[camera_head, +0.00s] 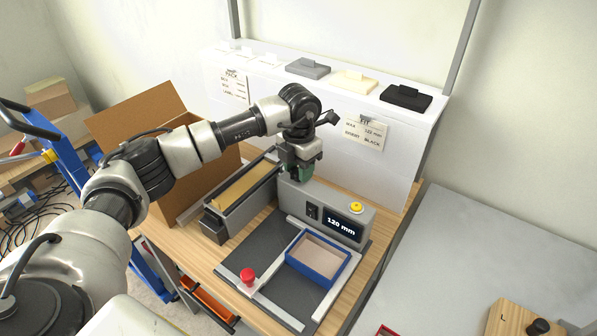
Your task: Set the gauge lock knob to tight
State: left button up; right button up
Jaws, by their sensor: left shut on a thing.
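My left gripper (302,174) is at the back of the box former, beside the top of its grey housing (322,195). It is shut on a small dark green thing (303,171), mostly hidden between the fingers; I cannot tell what it is. A red knob (247,275) stands upright on the metal gauge bar at the front left of the dark bed (255,240), well apart from the gripper. No tight or loose marking is readable on it. My right gripper is not in view.
A blue-walled box (318,258) sits on the bed. A yellow button (356,207) tops the housing. An open cardboard carton (165,150) stands behind my left arm. A grey table (480,250) at right has a board with a black knob (538,327).

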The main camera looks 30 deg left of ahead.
pick_arm(q)
jog(key=shift+r+m, duration=0.15)
jog(key=shift+m, duration=0.25)
jog(key=shift+w, duration=0.1)
jog(key=o, duration=0.9)
notch_tip(320, 180, up, 11)
jog(key=shift+f+b, duration=0.15)
jog(key=shift+b, duration=1.1)
